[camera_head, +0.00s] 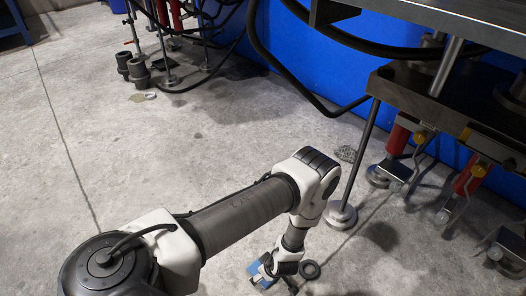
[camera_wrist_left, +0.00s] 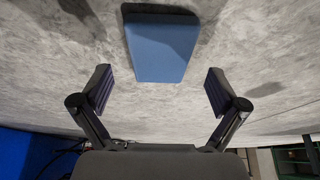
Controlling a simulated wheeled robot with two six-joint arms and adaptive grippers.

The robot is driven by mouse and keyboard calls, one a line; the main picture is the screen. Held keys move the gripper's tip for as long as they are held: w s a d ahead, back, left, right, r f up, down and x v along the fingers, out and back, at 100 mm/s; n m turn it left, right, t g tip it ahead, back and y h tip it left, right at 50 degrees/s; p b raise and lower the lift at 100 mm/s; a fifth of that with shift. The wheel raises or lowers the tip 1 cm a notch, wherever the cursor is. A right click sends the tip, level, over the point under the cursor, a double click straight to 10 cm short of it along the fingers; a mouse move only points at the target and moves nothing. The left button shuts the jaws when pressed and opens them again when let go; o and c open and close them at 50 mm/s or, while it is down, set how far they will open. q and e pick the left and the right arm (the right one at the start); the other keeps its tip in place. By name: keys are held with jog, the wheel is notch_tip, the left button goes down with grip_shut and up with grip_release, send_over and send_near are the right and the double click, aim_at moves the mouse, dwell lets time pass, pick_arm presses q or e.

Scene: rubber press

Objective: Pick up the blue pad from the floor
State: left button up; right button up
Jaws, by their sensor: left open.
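The blue pad (camera_wrist_left: 160,46) lies on the grey concrete floor. In the left wrist view it is at the top middle, just beyond the fingertips and between their lines. My left gripper (camera_wrist_left: 157,90) is open and empty, with one finger to each side and a gap to the pad. In the head view the pad (camera_head: 256,268) shows as a small blue patch at the bottom, partly hidden by my left gripper (camera_head: 272,284), which points down at the floor. My right gripper is in neither view.
A metal press frame (camera_head: 440,75) with red cylinders stands at the right, its round foot (camera_head: 341,214) near my left arm. Black hoses hang before a blue panel (camera_head: 300,50).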

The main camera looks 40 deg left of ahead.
pick_arm(q)
jog(key=shift+x, duration=0.95)
jog(key=shift+r, duration=0.15)
jog(key=shift+f, duration=0.3)
jog(key=c, duration=1)
